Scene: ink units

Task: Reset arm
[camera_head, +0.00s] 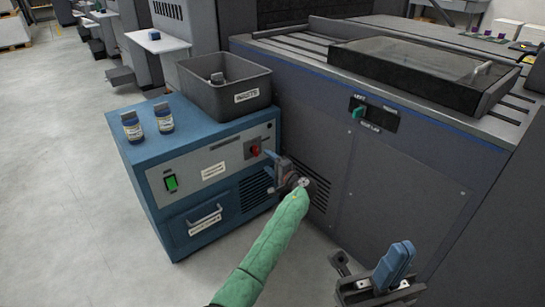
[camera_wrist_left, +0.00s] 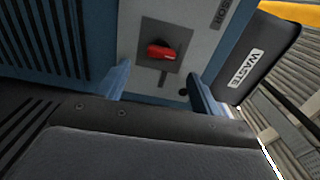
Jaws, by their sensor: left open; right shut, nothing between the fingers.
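My left gripper (camera_head: 271,158) is at the end of my green-sleeved arm, in front of the blue cabinet's panel. In the left wrist view its two blue fingers (camera_wrist_left: 160,85) are spread apart and empty. The red rotary switch (camera_wrist_left: 160,52) on a grey plate shows beyond and between them; it also shows in the head view (camera_head: 255,150), just left of the gripper. I cannot tell whether a finger touches it. My right gripper (camera_head: 398,255) is at the lower right, its blue fingers together and empty, away from the panels.
A large grey machine (camera_head: 420,170) stands at right. Floor is free at left.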

